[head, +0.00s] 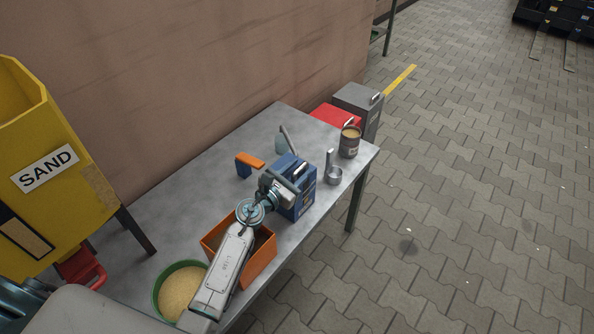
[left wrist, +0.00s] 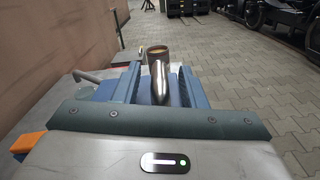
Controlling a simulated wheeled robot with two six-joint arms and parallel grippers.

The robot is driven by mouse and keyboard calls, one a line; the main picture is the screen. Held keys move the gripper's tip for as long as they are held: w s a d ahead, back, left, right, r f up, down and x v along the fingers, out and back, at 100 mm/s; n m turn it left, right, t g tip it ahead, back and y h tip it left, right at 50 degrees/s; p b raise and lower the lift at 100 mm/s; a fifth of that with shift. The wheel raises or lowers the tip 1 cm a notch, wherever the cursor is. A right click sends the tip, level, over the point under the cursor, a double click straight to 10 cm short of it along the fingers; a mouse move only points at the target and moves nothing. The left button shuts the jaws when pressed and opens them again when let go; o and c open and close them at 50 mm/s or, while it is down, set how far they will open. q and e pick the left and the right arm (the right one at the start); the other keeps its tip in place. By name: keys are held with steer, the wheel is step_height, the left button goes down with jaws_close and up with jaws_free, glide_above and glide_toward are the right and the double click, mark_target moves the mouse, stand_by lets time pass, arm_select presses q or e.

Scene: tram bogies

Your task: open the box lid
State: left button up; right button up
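The blue box (head: 306,199) stands on the grey table with a metal handle (head: 300,171) on top. Its lid looks shut, though my gripper hides part of it. My left gripper (head: 283,184) is at the top of the box, reaching over from the near left side. In the left wrist view my left gripper (left wrist: 160,82) has its two fingers apart. The metal handle (left wrist: 158,72) shows between them, with gaps on both sides, and blue box surface lies behind. I cannot tell whether a finger touches the box. My right gripper is in neither view.
A yellow SAND container (head: 45,140) stands left; a wall runs behind.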

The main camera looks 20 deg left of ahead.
arm_select(q)
jaws_close()
steer(key=shift+r, duration=0.1)
